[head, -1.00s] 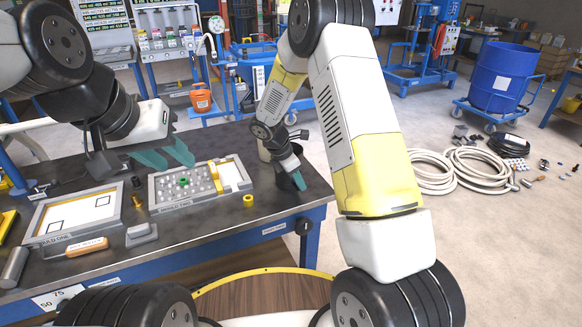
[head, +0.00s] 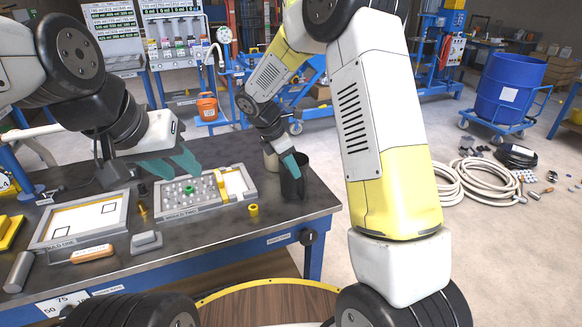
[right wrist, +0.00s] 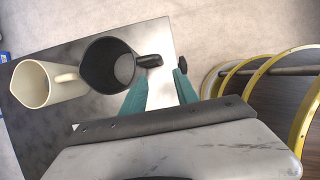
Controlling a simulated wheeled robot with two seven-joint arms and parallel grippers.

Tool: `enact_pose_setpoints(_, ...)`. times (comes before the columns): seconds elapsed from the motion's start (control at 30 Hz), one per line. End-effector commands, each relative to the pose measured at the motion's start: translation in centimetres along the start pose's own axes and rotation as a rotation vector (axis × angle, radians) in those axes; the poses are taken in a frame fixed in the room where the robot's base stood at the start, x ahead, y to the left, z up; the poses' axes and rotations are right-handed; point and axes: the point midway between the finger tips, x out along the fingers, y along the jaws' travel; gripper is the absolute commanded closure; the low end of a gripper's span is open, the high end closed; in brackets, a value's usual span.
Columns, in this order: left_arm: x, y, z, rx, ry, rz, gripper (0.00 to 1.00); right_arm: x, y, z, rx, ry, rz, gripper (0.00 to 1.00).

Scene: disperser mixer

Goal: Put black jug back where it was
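The black jug (head: 292,182) stands upright near the right end of the dark workbench, beside a cream jug (head: 270,160). The right wrist view looks down on the black jug (right wrist: 108,68), with its handle pointing right and the cream jug (right wrist: 45,84) to its left. My right gripper (head: 290,164) is above the black jug in the head view. In the right wrist view its teal fingers (right wrist: 161,88) are apart and empty, with the handle just beyond the fingertips. My left gripper (head: 174,164) is open and empty above the trays.
The bench's right edge is close to the black jug. Bare benchtop lies in front of the jugs.

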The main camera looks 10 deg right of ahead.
Motion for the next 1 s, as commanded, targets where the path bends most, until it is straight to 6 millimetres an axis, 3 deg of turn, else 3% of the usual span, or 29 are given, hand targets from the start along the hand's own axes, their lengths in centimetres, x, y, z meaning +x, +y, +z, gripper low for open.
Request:
enact_pose_setpoints(0.17, 0.0, 0.0, 0.0, 0.0, 0.0, 0.0, 0.64, -1.7, -0.5, 0.5, 0.036, 0.01, 0.006, 0.64)
enact_pose_setpoints(0.27, 0.0, 0.0, 0.0, 0.0, 0.0, 0.0, 0.64, -3.6, -1.9, 1.8, 0.149, 0.042, 0.021, 0.64)
enact_pose_setpoints(0.37, 0.0, 0.0, 0.0, 0.0, 0.0, 0.0, 0.64, -6.5, -4.7, 3.7, 0.345, 0.101, 0.044, 0.64)
enact_pose_setpoints(0.6, 0.0, 0.0, 0.0, 0.0, 0.0, 0.0, 0.64, -12.7, -13.2, 6.7, 0.903, 0.3, 0.08, 0.64)
enact_pose_setpoints(0.8, 0.0, 0.0, 0.0, 0.0, 0.0, 0.0, 0.64, -16.2, -20.1, 7.0, 1.35, 0.502, 0.084, 0.64)
enact_pose_setpoints(1.0, 0.0, 0.0, 0.0, 0.0, 0.0, 0.0, 0.64, -18.0, -25.1, 6.0, 1.702, 0.7, 0.058, 0.64)
